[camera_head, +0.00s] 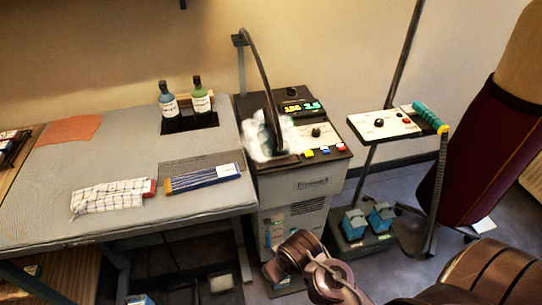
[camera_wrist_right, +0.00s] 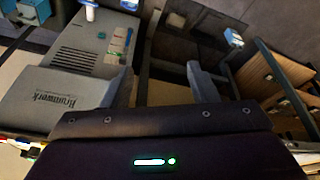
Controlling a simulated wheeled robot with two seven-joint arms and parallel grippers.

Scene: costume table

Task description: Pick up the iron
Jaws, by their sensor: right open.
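The iron (camera_head: 273,133) is dark with a whitish, steam-like patch around it, and it sits on the left part of the grey steam unit's top (camera_head: 325,131). A dark hose arches up from it to a post. My right arm comes in at the bottom of the head view, but its gripper is hard to make out there. In the right wrist view my right gripper (camera_wrist_right: 160,77) is open, its two grey fingers apart with nothing between them. The steam unit's front also shows there (camera_wrist_right: 75,95), on the left. The iron is not visible in that view. My left gripper is not in view.
A grey-topped table (camera_head: 120,222) stands left of the unit, with two bottles (camera_head: 185,100), a checked cloth roll (camera_head: 113,197) and a blue-striped item (camera_head: 203,178). Right are a white control panel (camera_head: 383,124) with a green-handled hose and a maroon-covered form (camera_head: 485,145).

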